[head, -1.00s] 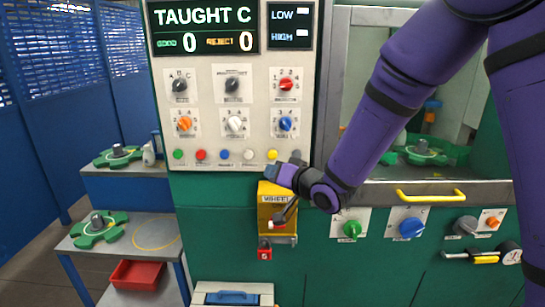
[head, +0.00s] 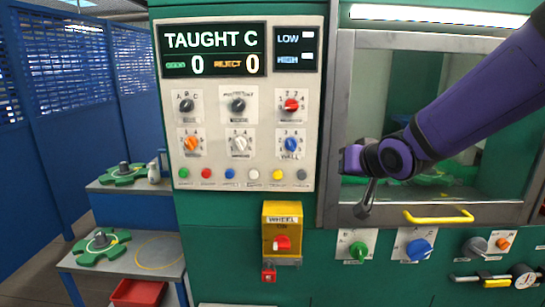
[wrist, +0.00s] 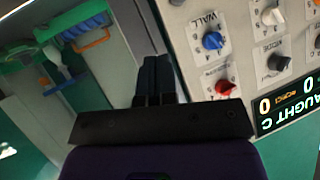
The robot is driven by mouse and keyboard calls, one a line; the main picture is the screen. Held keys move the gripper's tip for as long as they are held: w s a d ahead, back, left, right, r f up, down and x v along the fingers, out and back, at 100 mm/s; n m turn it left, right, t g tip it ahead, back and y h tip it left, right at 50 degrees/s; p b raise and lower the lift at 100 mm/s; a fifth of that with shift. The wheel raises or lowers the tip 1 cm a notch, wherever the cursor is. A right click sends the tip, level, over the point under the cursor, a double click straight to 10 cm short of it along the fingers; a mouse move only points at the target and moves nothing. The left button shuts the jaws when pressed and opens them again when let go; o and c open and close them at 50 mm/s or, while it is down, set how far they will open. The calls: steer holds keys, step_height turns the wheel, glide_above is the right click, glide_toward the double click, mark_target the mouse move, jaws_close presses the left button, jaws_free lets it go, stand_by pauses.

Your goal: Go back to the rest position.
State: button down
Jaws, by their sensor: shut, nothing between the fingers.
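My gripper (head: 365,198) is on the end of my purple arm, in front of the lower left of the machine's window in the head view. It points down, shut and empty, apart from the panel. In the wrist view my gripper (wrist: 158,62) shows as two dark fingers pressed together with nothing between them. The yellow WHEEL switch box (head: 282,230) with its red knob is to the lower left of my gripper and clear of it.
The control panel (head: 238,130) with several knobs and buttons is left of my gripper. A yellow handle (head: 438,217) sticks out below the window. Green and blue knobs (head: 415,248) lie lower. Side shelves (head: 130,255) hold green fixtures at left.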

steer(key=s+d+r+g+h, duration=0.1)
steer(key=s+d, duration=0.3)
steer(key=s, duration=0.5)
steer(key=s+d+r+g+h, duration=0.1)
steer(key=s+d+r+g, duration=0.1)
steer(key=s+d, duration=0.3)
steer(key=s+d+r+g+h, duration=0.1)
steer(key=s+d+g+h, duration=0.1)
steer(key=s, duration=1.1)
steer(key=shift+s+d+r+m+g, duration=0.25)
steer(key=shift+d+g, duration=0.25)
steer(key=shift+d, duration=0.75)
